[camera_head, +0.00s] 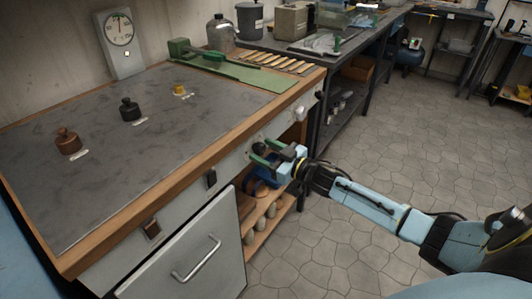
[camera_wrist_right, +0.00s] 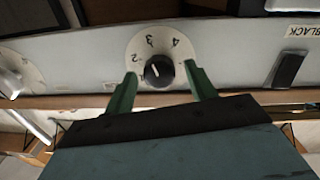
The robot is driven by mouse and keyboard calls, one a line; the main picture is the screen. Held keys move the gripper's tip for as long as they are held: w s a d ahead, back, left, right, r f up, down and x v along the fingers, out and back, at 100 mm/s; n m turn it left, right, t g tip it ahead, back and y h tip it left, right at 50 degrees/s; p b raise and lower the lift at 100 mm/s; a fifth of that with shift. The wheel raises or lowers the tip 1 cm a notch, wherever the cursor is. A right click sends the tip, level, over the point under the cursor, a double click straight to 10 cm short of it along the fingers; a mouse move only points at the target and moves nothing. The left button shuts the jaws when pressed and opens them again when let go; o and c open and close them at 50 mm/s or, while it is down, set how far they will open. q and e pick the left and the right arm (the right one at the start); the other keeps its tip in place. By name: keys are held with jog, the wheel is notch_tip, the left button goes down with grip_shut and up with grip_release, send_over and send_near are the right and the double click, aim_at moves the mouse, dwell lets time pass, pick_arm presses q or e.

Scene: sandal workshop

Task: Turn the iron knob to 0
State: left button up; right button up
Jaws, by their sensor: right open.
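A black round knob (camera_wrist_right: 158,70) sits on a pale dial plate (camera_wrist_right: 133,48) in the right wrist view. The numerals 2, 3 and 4 show around it; the rest of the scale is hidden or unreadable. Its white mark points up and slightly left, near the 3. My right gripper (camera_wrist_right: 161,84) is open, with one green finger on each side of the knob and visible gaps between. In the head view my right gripper (camera_head: 275,152) is at the bench's front panel, by the dark knob (camera_head: 258,149). My left gripper is not in view.
Another dial (camera_wrist_right: 12,78) is at the wrist view's left edge. In the head view, a cabinet door (camera_head: 190,262) and open shelf (camera_head: 268,222) lie below the panel. The floor (camera_head: 400,130) to the right is clear.

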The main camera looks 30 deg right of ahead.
jog(key=c, duration=1)
